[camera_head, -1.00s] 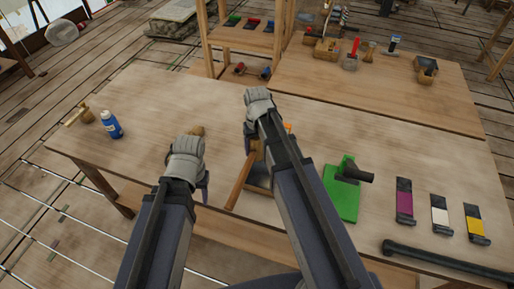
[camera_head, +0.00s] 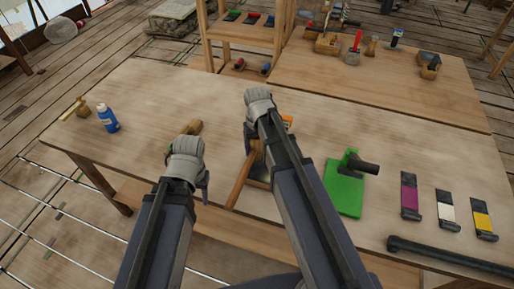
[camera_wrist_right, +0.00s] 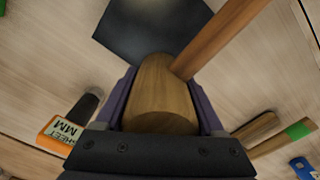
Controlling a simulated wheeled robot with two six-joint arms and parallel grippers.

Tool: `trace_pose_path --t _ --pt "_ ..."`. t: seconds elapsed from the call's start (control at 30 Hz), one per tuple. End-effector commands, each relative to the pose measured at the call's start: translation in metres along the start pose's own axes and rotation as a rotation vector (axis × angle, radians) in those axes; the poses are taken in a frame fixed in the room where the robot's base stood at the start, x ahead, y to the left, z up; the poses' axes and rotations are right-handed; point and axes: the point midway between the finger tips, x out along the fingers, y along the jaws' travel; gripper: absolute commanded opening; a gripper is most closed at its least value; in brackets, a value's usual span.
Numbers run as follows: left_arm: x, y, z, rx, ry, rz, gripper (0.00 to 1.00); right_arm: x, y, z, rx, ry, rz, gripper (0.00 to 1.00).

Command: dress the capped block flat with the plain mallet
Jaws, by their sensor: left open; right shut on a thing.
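My right gripper (camera_head: 258,112) is shut on a wooden mallet. In the right wrist view the pale mallet head (camera_wrist_right: 163,92) sits between the jaws, and its handle (camera_wrist_right: 215,38) runs to the upper right. In the head view the handle (camera_head: 240,180) slants toward the table's near edge. A dark square top (camera_wrist_right: 130,32), apparently the capped block, lies just beyond the mallet head; whether they touch I cannot tell. In the head view my right arm mostly hides the block. My left gripper (camera_head: 187,165) is open, near another wooden tool (camera_head: 191,128).
A green block with a black-handled tool (camera_head: 345,190) lies right of my right arm. Purple (camera_head: 409,196), white (camera_head: 447,207) and yellow (camera_head: 481,218) pieces and a dark bar (camera_head: 450,256) lie further right. A blue bottle (camera_head: 108,119) stands left. An orange item (camera_wrist_right: 62,130) lies near the gripper.

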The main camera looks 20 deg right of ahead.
Motion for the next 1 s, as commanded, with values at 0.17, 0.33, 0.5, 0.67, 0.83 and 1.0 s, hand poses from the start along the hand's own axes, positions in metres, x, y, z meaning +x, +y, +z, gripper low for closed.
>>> trace_pose_path --t 0.17,0.33,0.5,0.67,0.83,1.0 --pt "-0.001 0.0 0.0 0.0 0.0 0.0 0.5 -0.001 0.0 0.0 0.0 0.0 0.0 0.0" --pt "-0.001 0.0 0.0 0.0 0.0 0.0 0.5 -0.001 0.0 0.0 0.0 0.0 0.0 0.0" --pt "-0.009 -0.001 0.0 0.0 0.0 0.0 0.5 -0.009 0.0 0.0 0.0 0.0 0.0 0.0" --pt "-0.026 -0.003 0.001 0.0 0.0 0.0 0.5 -0.026 0.0 0.0 0.0 0.0 0.0 0.0" --pt "-0.043 -0.004 0.002 0.0 0.0 0.0 0.5 -0.043 0.0 0.0 0.0 0.0 0.0 0.0" --pt "-0.043 -0.004 0.002 0.0 0.0 0.0 0.5 -0.043 0.0 0.0 0.0 0.0 0.0 0.0"
